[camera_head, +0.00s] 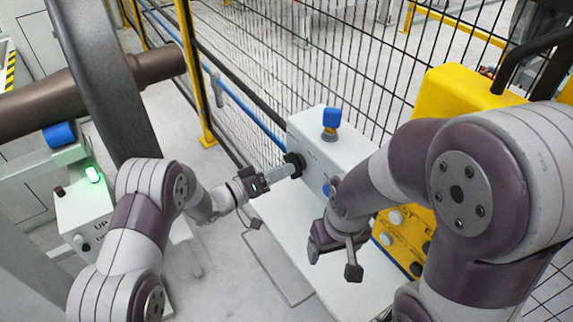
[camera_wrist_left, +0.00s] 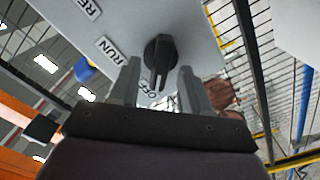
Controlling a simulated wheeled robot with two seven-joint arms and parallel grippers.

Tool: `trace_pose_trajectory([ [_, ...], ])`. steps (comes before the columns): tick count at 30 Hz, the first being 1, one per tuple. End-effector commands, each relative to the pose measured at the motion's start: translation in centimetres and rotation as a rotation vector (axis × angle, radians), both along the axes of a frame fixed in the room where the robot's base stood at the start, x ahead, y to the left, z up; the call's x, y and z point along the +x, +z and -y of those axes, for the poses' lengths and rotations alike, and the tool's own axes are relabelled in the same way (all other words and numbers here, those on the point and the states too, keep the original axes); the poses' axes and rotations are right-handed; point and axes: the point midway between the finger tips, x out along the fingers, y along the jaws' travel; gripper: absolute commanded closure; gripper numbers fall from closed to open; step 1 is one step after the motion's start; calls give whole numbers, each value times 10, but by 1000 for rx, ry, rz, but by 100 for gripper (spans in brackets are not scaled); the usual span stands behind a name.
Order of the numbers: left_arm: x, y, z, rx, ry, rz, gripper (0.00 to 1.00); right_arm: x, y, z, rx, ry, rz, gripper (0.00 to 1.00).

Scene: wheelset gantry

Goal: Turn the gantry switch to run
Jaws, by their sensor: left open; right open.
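A black rotary switch (camera_wrist_left: 160,58) sits on the white control box (camera_head: 330,140); the same switch shows in the head view (camera_head: 294,163). Labels RUN (camera_wrist_left: 111,49) and OFF (camera_wrist_left: 160,103) are printed around it. The handle of the switch points towards OFF in the left wrist view. My left gripper (camera_head: 279,174) is open at the switch. In the left wrist view its fingertips (camera_wrist_left: 159,68) stand on either side of the handle; contact cannot be told. My right gripper (camera_head: 333,260) is open and empty, in front of the box's right part.
A blue-capped part (camera_head: 331,119) stands on top of the box. A black mesh fence (camera_head: 300,65) runs behind it. A yellow machine (camera_head: 455,90) is at the right. A button box with a green light (camera_head: 92,174) and a wheelset (camera_head: 105,80) are at the left.

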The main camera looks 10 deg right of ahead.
Motion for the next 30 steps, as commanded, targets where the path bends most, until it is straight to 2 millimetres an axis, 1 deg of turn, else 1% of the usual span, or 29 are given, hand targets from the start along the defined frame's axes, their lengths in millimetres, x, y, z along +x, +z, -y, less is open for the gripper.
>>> trace_pose_trajectory([
  [1,3,2,7,0,-1,1,53,0,3,0,0,0,0,21],
  [3,5,1,14,0,0,1,53,0,4,0,0,0,0,21],
  [5,7,0,18,1,1,1,53,0,4,0,0,0,0,21],
  [13,8,0,20,1,2,1,53,0,4,0,0,0,0,21],
  [14,8,0,20,1,2,1,60,0,4,0,0,0,0,21],
  [15,8,0,20,1,2,1,73,0,4,0,0,0,0,21],
  [17,8,0,20,1,2,1,92,0,4,0,0,0,0,21],
  [18,8,0,20,1,2,1,100,0,4,0,0,0,0,21],
  [25,8,0,20,2,2,4,100,0,3,0,0,0,0,21],
  [30,8,-1,20,13,2,39,100,0,-2,0,0,0,0,21],
])
